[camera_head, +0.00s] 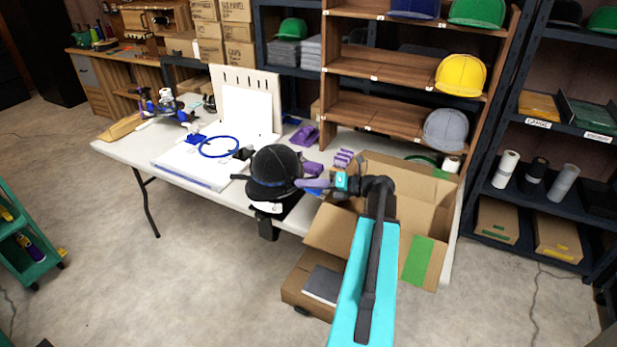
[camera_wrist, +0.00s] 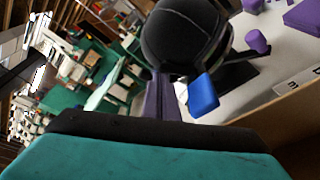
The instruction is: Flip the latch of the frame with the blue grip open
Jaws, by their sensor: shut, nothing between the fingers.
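A black cap (camera_head: 274,168) sits on a dark holder at the table's front edge; it also fills the top middle of the wrist view (camera_wrist: 186,36). A blue grip (camera_wrist: 203,95) sticks out below the cap, beside a dark bar. In the head view the blue grip (camera_head: 314,191) is a small patch partly behind my gripper. My gripper (camera_head: 305,183) is shut and empty, with purple fingers close to the cap's right side. In the wrist view my fingers (camera_wrist: 163,97) are left of the blue grip; I cannot tell whether they touch. The latch cannot be clearly made out.
The white table (camera_head: 170,150) holds a blue hoop (camera_head: 220,147), a white pegboard stand (camera_head: 247,108) and purple pieces (camera_head: 304,136). An open cardboard box (camera_head: 415,205) stands right of the cap, near my arm. A wooden shelf (camera_head: 400,70) with caps rises behind.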

